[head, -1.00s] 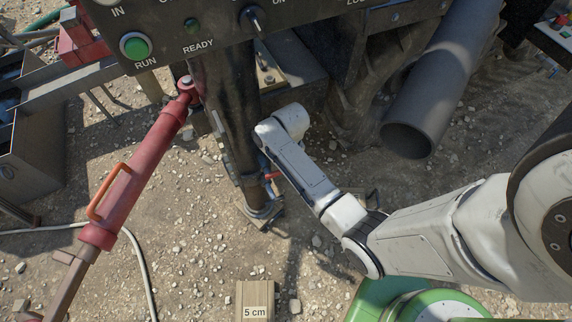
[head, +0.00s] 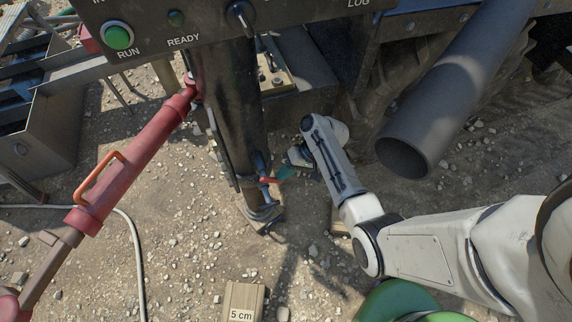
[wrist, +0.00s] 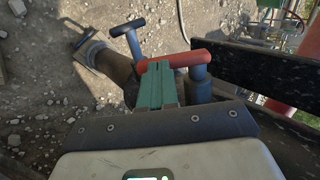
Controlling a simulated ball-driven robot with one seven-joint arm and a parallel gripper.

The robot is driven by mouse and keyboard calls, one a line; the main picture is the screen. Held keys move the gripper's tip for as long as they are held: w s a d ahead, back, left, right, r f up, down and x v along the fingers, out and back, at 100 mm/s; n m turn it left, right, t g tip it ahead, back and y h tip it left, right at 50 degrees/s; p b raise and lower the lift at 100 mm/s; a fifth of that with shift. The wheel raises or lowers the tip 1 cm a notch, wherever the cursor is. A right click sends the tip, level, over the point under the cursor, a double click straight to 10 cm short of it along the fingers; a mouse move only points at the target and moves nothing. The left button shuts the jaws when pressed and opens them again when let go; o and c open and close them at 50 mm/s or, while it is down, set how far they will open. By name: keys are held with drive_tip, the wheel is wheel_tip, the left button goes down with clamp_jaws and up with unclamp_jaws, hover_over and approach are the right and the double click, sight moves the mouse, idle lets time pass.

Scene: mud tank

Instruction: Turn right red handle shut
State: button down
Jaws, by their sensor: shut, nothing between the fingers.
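A red handle (head: 270,180) sits low on the right side of the dark upright pipe (head: 234,110) in the head view. In the wrist view the red handle (wrist: 185,57) is a bar lying across a blue-grey stem (wrist: 199,85). My gripper (head: 284,173) is just right of the handle in the head view. Its green fingers are together in the wrist view (wrist: 155,72), with their tips at the handle's left part and overlapping it in the picture. I cannot tell whether they touch. A blue-grey T-shaped handle (wrist: 128,30) stands farther left.
A red cylinder with an orange grip (head: 130,165) slants down the left. A wide grey pipe (head: 440,110) hangs at the right. A control panel (head: 210,22) is above. A block marked 5 cm (head: 243,300) lies on the gravel, which is largely open in front.

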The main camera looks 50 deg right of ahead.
wheel_tip(320, 180, down, 2)
drive_tip(key=shift+f+t+y+b, duration=0.1)
drive_tip(key=shift+t+y+b, duration=0.7)
drive_tip(key=shift+y+b, duration=0.35)
drive_tip(key=shift+w+a+f+b, duration=0.15)
drive_tip(key=shift+a+f+b, duration=0.1)
drive_tip(key=shift+f+b, duration=0.2)
drive_tip(key=shift+w+a+f+b, duration=0.1)
drive_tip(key=shift+a+f+b, duration=0.2)
drive_tip(key=shift+f, duration=0.15)
drive_tip(key=shift+w+a+f, duration=0.3)
drive_tip(key=shift+a+f, duration=0.05)
drive_tip(key=shift+f, duration=0.15)
drive_tip(key=shift+a+b, duration=0.1)
drive_tip(key=shift+b, duration=0.2)
